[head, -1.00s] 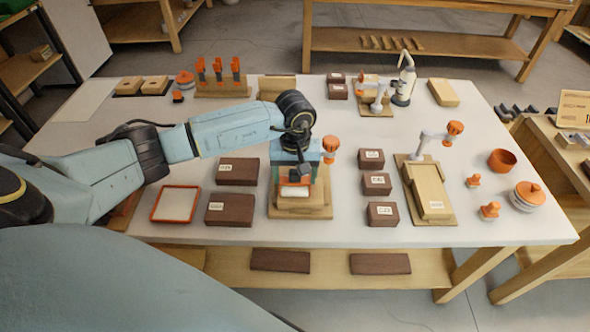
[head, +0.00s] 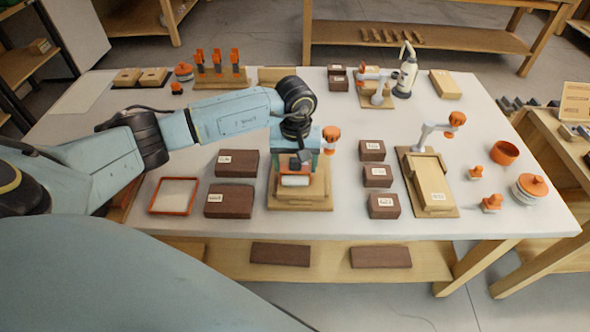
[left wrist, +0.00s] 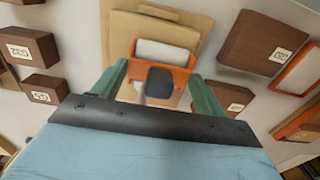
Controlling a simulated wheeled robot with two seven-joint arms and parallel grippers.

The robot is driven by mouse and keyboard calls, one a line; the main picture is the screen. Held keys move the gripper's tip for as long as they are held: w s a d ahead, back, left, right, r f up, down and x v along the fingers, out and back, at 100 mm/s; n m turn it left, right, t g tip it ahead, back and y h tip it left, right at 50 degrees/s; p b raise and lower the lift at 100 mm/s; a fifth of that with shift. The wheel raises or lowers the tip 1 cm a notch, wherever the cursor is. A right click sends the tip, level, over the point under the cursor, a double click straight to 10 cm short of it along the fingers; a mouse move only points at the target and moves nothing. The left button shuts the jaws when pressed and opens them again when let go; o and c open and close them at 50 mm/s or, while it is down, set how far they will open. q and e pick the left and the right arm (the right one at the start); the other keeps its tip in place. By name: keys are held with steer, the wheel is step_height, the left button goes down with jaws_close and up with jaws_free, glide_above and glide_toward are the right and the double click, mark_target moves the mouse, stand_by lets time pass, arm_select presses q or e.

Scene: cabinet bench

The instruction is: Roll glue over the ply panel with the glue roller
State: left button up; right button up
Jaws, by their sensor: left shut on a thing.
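The glue roller (head: 295,180), a white cylinder in an orange frame, is over the ply panel (head: 318,190). My left gripper (head: 296,160) is shut on the roller's dark handle. In the left wrist view the green fingers (left wrist: 163,85) stand either side of the handle, with the white roller (left wrist: 162,54) beyond it. The pale panel (left wrist: 128,30) lies under the roller on a wooden base; contact between roller and panel is hard to tell. Part of the panel is hidden by my gripper. My right gripper is not in view.
An orange-rimmed tray (head: 152,199) with a pale inside lies at left. Dark labelled blocks flank the panel at left (head: 229,203) and right (head: 383,207). A clamp fixture with a wooden block (head: 430,185) stands further right. An orange knob (head: 331,134) is close beside my gripper.

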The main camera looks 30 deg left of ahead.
mark_target(307, 169)
arm_select(q)
steer(key=shift+w+a, duration=0.1)
stand_by(0.3)
steer(key=shift+w+d+r+b, duration=0.1)
steer(key=shift+w+d+b, duration=0.3)
steer(key=shift+d, duration=0.25)
steer(key=shift+w+d+b, duration=0.25)
steer(key=shift+w+d, duration=0.15)
steer(key=shift+d, duration=0.25)
steer(key=shift+s+d+p, duration=0.3)
steer(key=shift+s, duration=0.25)
steer(key=shift+s+d+p, duration=0.25)
steer(key=shift+s+d, duration=0.05)
steer(key=shift+s, duration=0.2)
steer(key=shift+w, duration=0.1)
